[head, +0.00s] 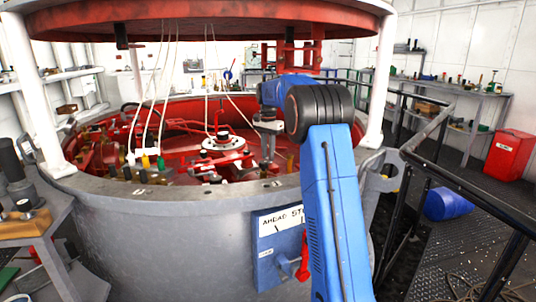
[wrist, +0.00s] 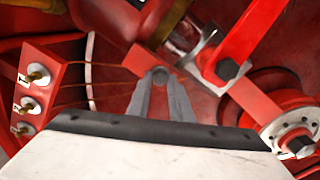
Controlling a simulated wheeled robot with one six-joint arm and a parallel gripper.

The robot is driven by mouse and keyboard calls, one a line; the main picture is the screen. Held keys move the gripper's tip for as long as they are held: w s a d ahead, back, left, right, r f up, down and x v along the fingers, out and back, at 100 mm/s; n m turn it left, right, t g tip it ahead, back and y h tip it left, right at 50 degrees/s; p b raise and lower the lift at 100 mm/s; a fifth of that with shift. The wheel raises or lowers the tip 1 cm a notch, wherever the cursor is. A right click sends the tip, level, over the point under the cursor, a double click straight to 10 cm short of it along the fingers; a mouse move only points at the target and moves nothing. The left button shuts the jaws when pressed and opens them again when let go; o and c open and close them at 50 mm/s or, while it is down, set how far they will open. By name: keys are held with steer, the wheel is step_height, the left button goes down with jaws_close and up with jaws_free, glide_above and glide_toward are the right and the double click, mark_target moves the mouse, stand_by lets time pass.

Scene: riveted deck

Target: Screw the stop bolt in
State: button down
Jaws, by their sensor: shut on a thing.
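In the wrist view my gripper (wrist: 161,84) has its two grey fingers drawn together on a small round grey piece, which I take to be the stop bolt (wrist: 160,72). Only its round end shows between the tips. The bolt is in front of the end of a red block (wrist: 145,62); I cannot tell whether it is in a hole or how deep. In the head view my gripper (head: 268,160) points down inside the large grey drum, among the red machinery. The bolt is too small to make out there.
The grey drum rim (head: 200,192) runs round the machinery, under a raised red lid (head: 200,14). A red arm (wrist: 252,38) and a red wheel (wrist: 285,105) are close right of the fingers. A red block with brass-coloured studs (wrist: 36,90) is at left.

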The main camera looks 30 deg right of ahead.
steer(key=m, duration=0.7)
steer(key=shift+r, duration=0.15)
steer(key=m, duration=0.6)
steer(key=shift+m, duration=0.3)
steer(key=m, duration=0.5)
steer(key=shift+m, duration=2.5)
steer(key=c, duration=1.6)
jaws_free()
